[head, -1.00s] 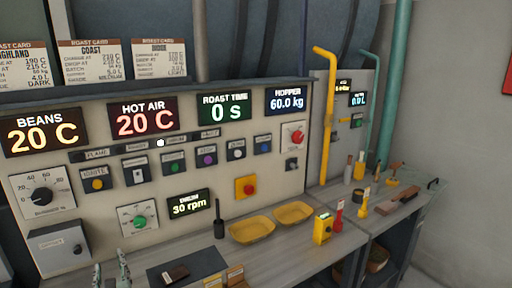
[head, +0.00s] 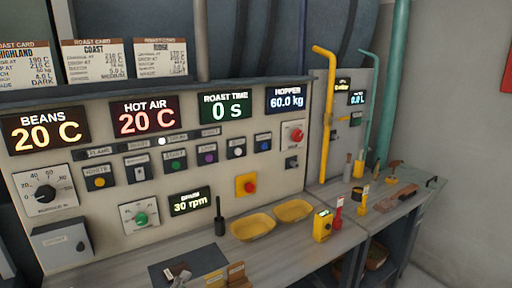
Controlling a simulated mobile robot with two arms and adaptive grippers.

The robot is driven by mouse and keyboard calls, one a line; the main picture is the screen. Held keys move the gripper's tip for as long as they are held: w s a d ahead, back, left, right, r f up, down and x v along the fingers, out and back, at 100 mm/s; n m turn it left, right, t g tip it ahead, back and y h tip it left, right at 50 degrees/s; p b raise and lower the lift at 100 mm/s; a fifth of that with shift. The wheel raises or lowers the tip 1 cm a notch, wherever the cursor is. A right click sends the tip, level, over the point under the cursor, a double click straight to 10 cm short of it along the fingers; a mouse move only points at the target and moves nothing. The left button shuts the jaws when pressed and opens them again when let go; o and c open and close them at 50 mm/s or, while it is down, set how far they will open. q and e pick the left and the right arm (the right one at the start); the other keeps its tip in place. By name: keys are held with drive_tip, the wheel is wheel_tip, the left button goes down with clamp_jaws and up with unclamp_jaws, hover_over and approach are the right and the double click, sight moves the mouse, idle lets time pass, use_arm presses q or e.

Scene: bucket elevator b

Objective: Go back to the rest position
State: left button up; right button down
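Neither of my grippers shows in the head view. The control panel (head: 110,195) of the roaster fills the left and middle. Its displays read BEANS 20 C (head: 45,131), HOT AIR 20 C (head: 144,116), ROAST TIME 0 s (head: 225,107), HOPPER 60.0 kg (head: 287,99) and 30 rpm (head: 190,201). A white lamp (head: 162,141) is lit in the row of labels. A red button on a yellow plate (head: 246,185) sits low on the panel.
The bench (head: 290,255) holds two yellow trays (head: 253,227), a yellow handheld device (head: 322,226), a dark mat (head: 165,268) with small items, and several tools at the right. A yellow pipe (head: 326,125) and a teal pipe (head: 391,90) rise behind. Cards (head: 94,61) stand on the ledge.

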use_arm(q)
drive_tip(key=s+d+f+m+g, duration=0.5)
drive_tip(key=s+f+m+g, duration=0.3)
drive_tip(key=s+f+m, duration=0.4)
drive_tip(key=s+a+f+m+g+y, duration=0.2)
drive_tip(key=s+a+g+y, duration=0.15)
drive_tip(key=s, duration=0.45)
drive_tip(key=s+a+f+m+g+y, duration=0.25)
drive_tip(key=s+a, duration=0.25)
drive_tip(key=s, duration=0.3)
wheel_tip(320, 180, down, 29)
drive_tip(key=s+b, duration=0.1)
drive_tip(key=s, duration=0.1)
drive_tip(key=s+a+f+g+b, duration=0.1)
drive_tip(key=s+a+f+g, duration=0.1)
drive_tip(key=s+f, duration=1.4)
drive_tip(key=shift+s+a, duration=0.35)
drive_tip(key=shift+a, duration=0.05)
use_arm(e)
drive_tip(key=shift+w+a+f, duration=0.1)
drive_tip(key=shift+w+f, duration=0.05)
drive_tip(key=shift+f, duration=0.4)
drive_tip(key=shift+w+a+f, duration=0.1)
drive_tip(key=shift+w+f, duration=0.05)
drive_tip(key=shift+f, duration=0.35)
